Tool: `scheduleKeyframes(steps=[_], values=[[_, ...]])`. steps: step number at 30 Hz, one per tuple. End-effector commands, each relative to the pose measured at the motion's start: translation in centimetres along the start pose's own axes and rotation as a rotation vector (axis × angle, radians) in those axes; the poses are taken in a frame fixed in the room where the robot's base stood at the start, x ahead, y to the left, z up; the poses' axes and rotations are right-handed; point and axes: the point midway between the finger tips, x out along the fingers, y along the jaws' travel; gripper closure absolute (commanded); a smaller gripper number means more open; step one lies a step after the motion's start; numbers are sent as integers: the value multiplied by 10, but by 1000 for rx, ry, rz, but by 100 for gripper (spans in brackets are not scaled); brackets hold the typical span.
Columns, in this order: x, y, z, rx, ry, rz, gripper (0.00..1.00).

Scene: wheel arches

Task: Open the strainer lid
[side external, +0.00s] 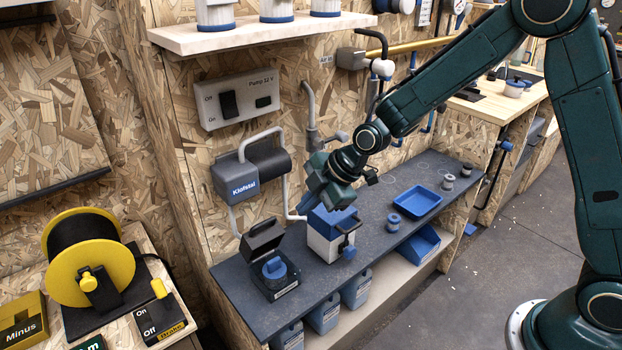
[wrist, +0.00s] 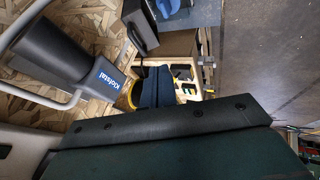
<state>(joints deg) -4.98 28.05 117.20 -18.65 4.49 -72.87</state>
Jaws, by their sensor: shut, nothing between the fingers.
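A white box with a blue top (side external: 325,228) stands on the dark bench, with a dark latch or handle and a blue knob (side external: 349,252) on its right side. A small dark box (side external: 272,277) with a raised hinged lid (side external: 262,238) and a blue knob inside is left of it. I cannot tell for sure which is the strainer. My gripper (side external: 309,204) is shut and empty, just above and left of the white box's top; contact cannot be told. In the wrist view, the raised lid (wrist: 139,25) shows beyond the gripper (wrist: 158,88); the white box is not recognisable there.
A blue tray (side external: 417,202) and small pots stand at right. The bench front (side external: 325,270) is partly clear.

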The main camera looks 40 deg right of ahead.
Motion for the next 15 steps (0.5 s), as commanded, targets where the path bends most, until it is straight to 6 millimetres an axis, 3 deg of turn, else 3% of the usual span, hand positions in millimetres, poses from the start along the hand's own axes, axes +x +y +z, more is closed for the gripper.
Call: scheduleKeyframes(steps=[15], values=[[54,-1,0,0,-1,-4,100]])
